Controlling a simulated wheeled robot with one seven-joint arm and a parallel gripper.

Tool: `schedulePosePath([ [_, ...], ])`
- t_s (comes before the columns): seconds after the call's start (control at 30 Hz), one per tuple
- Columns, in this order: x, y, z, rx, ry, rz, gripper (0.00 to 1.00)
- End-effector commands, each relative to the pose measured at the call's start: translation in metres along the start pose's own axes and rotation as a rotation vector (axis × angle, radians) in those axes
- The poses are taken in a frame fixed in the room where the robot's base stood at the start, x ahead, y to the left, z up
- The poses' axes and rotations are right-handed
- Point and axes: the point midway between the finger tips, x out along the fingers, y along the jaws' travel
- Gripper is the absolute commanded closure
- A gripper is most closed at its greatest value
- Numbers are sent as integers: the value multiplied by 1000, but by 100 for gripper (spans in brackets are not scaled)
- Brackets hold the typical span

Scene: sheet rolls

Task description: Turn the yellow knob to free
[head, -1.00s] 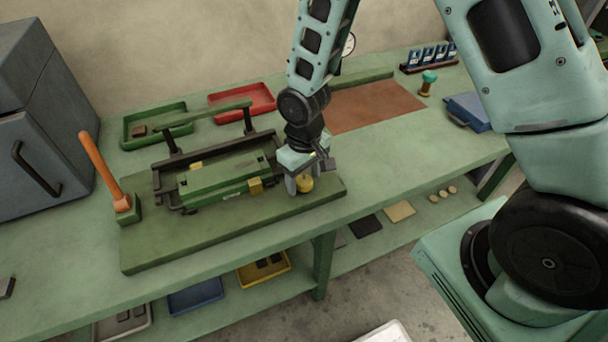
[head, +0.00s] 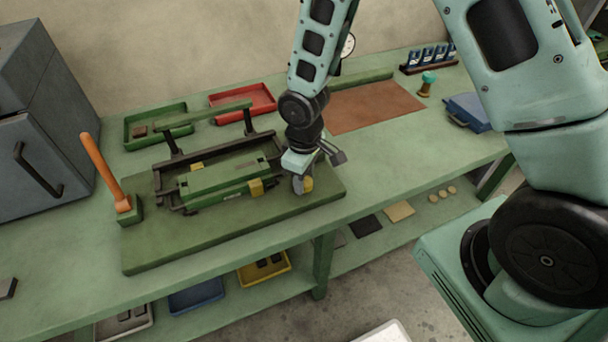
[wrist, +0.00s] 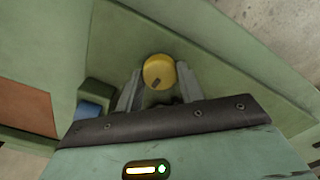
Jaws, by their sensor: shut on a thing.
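The yellow knob (head: 307,184) is at the right end of the dark green base board (head: 240,228), beside the green machine with rollers (head: 225,182). In the wrist view the round yellow knob (wrist: 159,71) has a small dark mark near its lower edge. My gripper (head: 302,183) points down over it and is shut on it. In the wrist view my gripper (wrist: 158,82) has one grey finger on each side of the knob. In the head view a finger hides part of the knob.
An orange lever (head: 104,170) stands at the board's left. Green (head: 128,135) and red (head: 240,97) trays lie behind the machine. A brown mat (head: 375,107) and a blue case (head: 468,112) lie to the right. The bench front is clear.

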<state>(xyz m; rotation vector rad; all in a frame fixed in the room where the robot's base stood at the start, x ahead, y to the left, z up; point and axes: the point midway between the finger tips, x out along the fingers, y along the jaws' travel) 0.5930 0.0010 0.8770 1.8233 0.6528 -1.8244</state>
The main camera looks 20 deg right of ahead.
Motion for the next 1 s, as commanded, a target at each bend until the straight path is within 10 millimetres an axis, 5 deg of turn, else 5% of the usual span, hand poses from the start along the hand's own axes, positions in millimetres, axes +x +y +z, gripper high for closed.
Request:
schedulePosePath([
  [1.0,-2,0,0,-825,1,1,85],
])
